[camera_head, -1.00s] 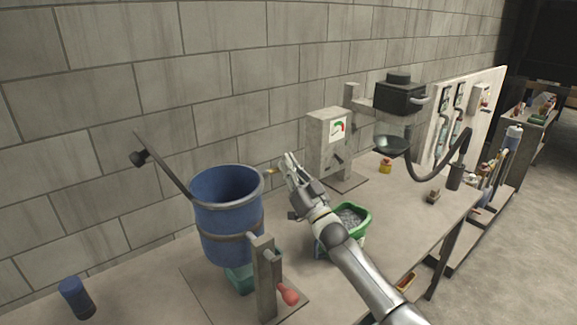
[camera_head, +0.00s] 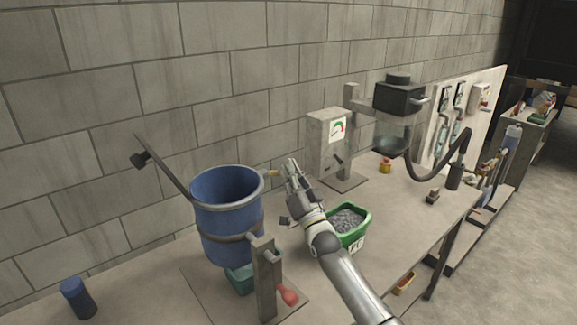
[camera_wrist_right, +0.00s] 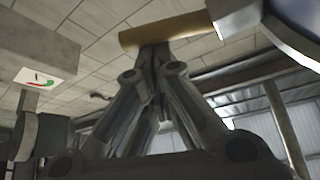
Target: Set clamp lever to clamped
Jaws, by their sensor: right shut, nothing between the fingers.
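In the right wrist view the brass lever (camera_wrist_right: 165,32) lies across the top, joined to a grey metal part by the drum. My right gripper (camera_head: 292,163) is shut and empty, just right of the lever. In the wrist view its fingertips (camera_wrist_right: 155,55) are close under the lever; I cannot tell whether they touch it. My left gripper is not in view.
A post with a red handle (camera_head: 288,296) stands before the drum. A green tub (camera_head: 354,235) of grey pieces sits beside my right forearm. A grey gauge box (camera_head: 324,145) stands behind the gripper. A long dark bar (camera_head: 165,165) rises left of the drum.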

